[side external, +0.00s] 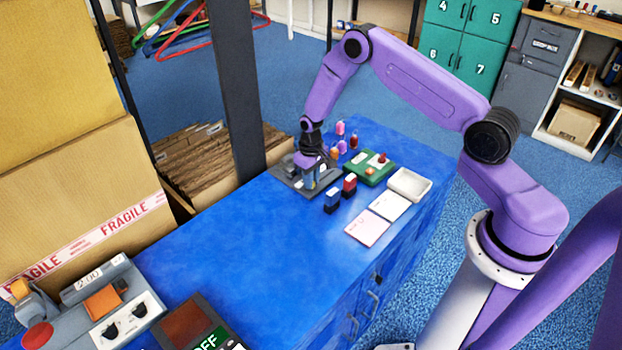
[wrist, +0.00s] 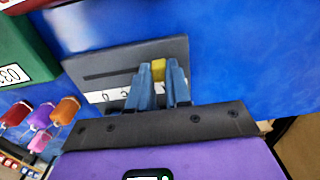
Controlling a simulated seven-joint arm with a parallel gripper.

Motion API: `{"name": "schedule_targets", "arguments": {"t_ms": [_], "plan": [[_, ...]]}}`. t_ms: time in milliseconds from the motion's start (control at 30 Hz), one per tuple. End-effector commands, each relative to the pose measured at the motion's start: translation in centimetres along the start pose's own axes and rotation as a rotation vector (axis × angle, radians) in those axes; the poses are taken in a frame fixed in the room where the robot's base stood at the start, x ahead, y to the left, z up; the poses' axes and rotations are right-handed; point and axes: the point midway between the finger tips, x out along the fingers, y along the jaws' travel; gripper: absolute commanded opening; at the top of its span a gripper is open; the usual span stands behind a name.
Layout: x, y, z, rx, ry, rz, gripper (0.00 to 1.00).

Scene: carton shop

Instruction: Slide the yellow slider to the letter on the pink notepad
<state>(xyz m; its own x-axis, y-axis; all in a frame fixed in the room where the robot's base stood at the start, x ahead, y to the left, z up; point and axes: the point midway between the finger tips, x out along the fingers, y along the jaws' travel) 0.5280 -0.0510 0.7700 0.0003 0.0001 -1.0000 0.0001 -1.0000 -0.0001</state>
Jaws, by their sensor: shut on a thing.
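A grey slider panel (wrist: 118,59) shows in the wrist view, with a dark slot and a white strip of letters, partly covered by my fingers. My gripper (wrist: 158,76) is shut on the yellow slider (wrist: 159,69), toward the right part of the panel in this view. In the side view my gripper (side external: 310,186) is down at the panel (side external: 285,179) on the blue table, and hides most of the slider. The pink notepad (side external: 367,229) lies flat nearer the table's front; its writing is too small to read.
A white pad (side external: 390,206) and a white tray (side external: 409,184) lie beside the pink notepad. A green box (side external: 367,172) and several coloured pieces stand behind. The table's left middle is clear.

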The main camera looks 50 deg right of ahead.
Motion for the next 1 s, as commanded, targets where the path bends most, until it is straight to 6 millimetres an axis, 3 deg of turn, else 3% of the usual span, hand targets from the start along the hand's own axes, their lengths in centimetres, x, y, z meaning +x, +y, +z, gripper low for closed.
{"name": "schedule_targets", "arguments": {"t_ms": [400,800,833,900,1000], "plan": [[-0.1,8.4,-0.1,0.004,0.002,0.000,0.00],[-0.1,9.6,0.0,0.002,0.002,0.002,0.00],[-0.1,9.6,0.0,0.003,0.002,0.002,0.24],[-0.1,9.6,0.0,0.004,0.002,0.002,0.45],[-0.1,9.5,0.0,0.002,0.002,0.001,0.45]]}}
